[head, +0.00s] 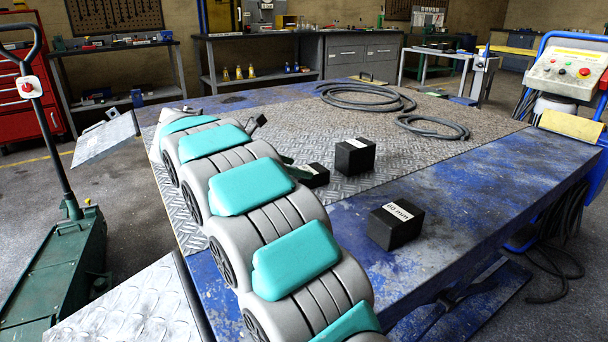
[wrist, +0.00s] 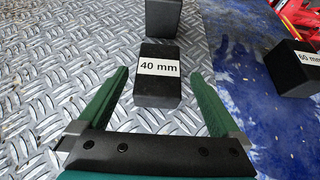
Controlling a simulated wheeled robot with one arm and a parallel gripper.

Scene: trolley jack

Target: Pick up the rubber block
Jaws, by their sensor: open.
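Three black rubber blocks are on the lift table. In the wrist view, the one labelled "40 mm" (wrist: 157,92) appears in the gap between the two green fingers of my gripper (wrist: 160,75), with room on both sides. My gripper is open and empty; I cannot tell how far above the table the fingertips are. In the head view this small block (head: 317,175) sits on the tread plate, beside a green finger; my arm hides most of the gripper. A taller block (head: 355,156) stands just behind it. The "60 mm" block (head: 395,226) sits on the blue painted border, to the right.
Coiled grey hoses (head: 365,97) lie at the table's far side. A control box (head: 568,72) stands at the right. A green jack (head: 60,265) with a long handle is on the floor at left. Workbenches (head: 255,65) line the back wall.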

